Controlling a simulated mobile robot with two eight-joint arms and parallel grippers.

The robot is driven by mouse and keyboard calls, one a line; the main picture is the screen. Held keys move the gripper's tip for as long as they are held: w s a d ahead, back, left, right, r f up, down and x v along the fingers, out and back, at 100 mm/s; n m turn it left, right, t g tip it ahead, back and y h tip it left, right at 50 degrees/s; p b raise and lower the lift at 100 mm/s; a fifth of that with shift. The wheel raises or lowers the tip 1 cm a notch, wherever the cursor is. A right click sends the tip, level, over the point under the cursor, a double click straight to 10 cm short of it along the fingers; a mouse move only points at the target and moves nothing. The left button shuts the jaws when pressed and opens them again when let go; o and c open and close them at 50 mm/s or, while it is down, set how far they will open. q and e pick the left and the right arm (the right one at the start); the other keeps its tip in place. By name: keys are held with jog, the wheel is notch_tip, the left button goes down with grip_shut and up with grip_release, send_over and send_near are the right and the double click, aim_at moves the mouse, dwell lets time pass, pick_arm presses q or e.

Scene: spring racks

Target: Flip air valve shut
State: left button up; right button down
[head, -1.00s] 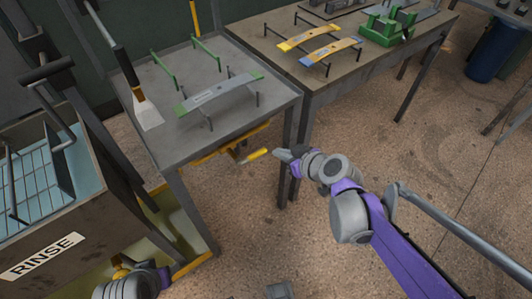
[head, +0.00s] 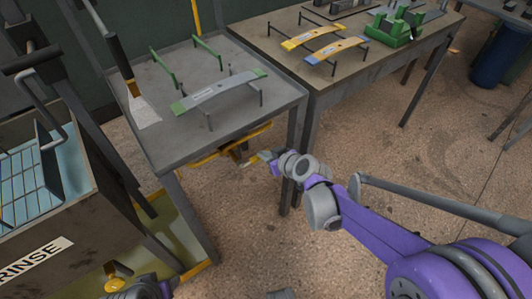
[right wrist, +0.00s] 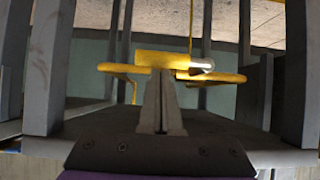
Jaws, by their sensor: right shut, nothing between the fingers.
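The air valve's yellow handle (head: 251,161) is under the near grey table, beside the yellow pipe (head: 205,157). In the right wrist view the handle (right wrist: 160,60) lies crosswise with a pale metal part at its right, in front of the pipe (right wrist: 118,68). My right gripper (head: 264,156) is close to the handle. In the right wrist view its fingers (right wrist: 160,76) are together and empty, and their tips overlap the handle's lower edge; I cannot tell if they touch. Part of my left arm shows at the bottom left, but its gripper is not visible.
The grey table (head: 185,125) holds a spring bar on posts and a scraper. Its legs stand close to my right gripper. A brown table (head: 285,70) with yellow bars stands behind. A rinse tank (head: 50,225) is at the left.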

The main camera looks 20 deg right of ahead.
dwell(0.4)
jog(key=shift+d+f, duration=0.15)
jog(key=shift+f, duration=0.05)
